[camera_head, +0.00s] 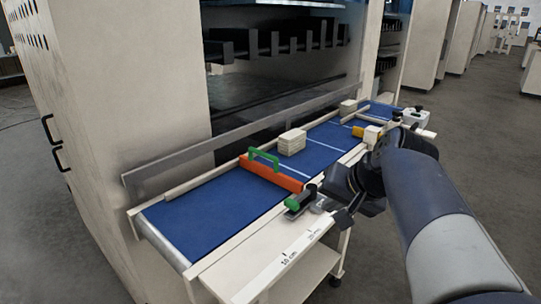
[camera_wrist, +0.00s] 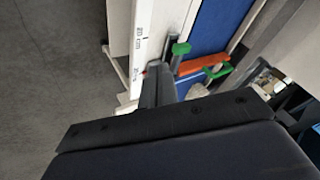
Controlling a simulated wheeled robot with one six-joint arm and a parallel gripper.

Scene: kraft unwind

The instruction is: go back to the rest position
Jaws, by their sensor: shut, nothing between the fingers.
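My gripper (camera_head: 345,217) is shut and empty, at the near side of the conveyor beside the front rail. In the wrist view its two dark fingers (camera_wrist: 158,72) lie together, pointing at the rail with the centimetre scale (camera_wrist: 141,40). The blue belt (camera_head: 205,212) runs beyond the gripper. An orange bar (camera_head: 283,180) with a green handle (camera_head: 264,156) lies across the belt. A green-knobbed clamp (camera_head: 292,204) sits at the bar's near end, close to the gripper. Whether the fingers touch anything is unclear.
A pale stack (camera_head: 292,142) stands on the belt behind the bar, with another stack (camera_head: 348,106) farther back. A yellow block (camera_head: 358,132) sits near the far rail section. The tall machine cabinet (camera_head: 120,90) borders the left. Open grey floor (camera_head: 480,150) lies to the right.

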